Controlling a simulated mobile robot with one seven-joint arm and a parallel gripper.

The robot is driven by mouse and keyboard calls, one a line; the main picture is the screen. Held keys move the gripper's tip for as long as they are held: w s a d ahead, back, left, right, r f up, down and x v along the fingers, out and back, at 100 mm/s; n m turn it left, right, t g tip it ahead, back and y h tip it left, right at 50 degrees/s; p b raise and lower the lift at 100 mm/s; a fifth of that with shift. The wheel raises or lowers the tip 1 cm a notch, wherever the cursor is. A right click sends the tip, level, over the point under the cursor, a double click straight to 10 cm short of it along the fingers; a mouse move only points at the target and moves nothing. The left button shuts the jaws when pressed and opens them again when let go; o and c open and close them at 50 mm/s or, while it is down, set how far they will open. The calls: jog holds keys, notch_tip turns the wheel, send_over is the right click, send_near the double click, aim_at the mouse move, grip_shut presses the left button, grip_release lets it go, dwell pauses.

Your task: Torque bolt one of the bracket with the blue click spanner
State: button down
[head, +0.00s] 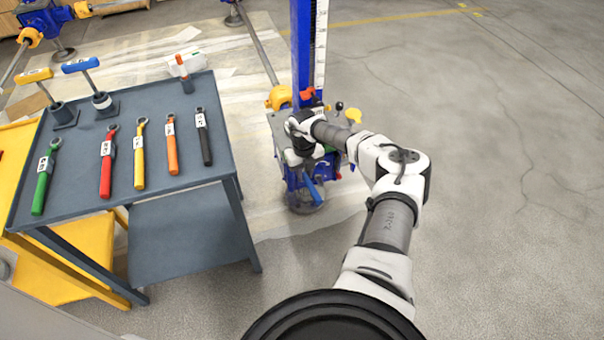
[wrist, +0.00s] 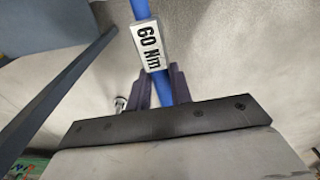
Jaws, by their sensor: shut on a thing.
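My gripper (wrist: 162,88) is shut on the blue click spanner, whose blue shaft (wrist: 140,10) and white "60 Nm" label (wrist: 150,45) show in the wrist view. In the head view the blue handle (head: 313,192) hangs below my wrist, in front of the blue screw jack (head: 303,55). The spanner's head is not in clear view. My arm covers much of the jack's lower part, and I cannot make out the bracket or bolt one there. A small shiny round metal part (wrist: 120,103) shows beside the left finger in the wrist view.
A dark grey table (head: 215,150) at left holds green (head: 42,185), red (head: 106,172), yellow (head: 139,160), orange (head: 172,150) and black (head: 204,140) spanners. Two T-handled tools stand at its back. A yellow frame (head: 60,275) stands at its left. The right floor is clear.

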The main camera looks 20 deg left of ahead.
jog(key=shift+w+d, duration=0.15)
jog(key=shift+r+p, duration=0.15)
jog(key=shift+p, duration=0.15)
jog(key=shift+r+p, duration=0.7)
jog(key=shift+r, duration=0.15)
